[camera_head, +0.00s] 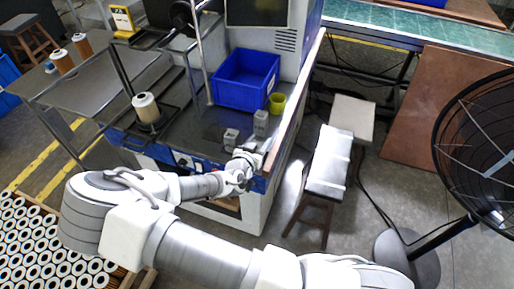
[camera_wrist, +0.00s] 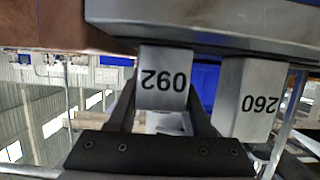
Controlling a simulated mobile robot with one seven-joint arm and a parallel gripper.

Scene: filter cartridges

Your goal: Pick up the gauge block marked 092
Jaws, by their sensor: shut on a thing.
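The gauge block marked 092 (camera_wrist: 164,82) is a pale grey metal block. In the wrist view it sits between the two fingers of my gripper (camera_wrist: 162,100), which is shut on it. The wrist view is upside down, and so are the marks in it. A second grey block (camera_wrist: 247,98), whose mark I read as 260, stands just right of it there, apart from the fingers. In the head view my gripper (camera_head: 247,166) is at the bench's front edge, beside two small grey blocks (camera_head: 231,137) (camera_head: 261,122). Their marks are too small to read there.
A blue bin (camera_head: 244,80) stands behind the blocks, with a yellow-green cup (camera_head: 277,103) next to it. A white cartridge (camera_head: 146,107) stands on the left. A stool with a white box (camera_head: 330,160) and a large fan (camera_head: 485,150) are on the right.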

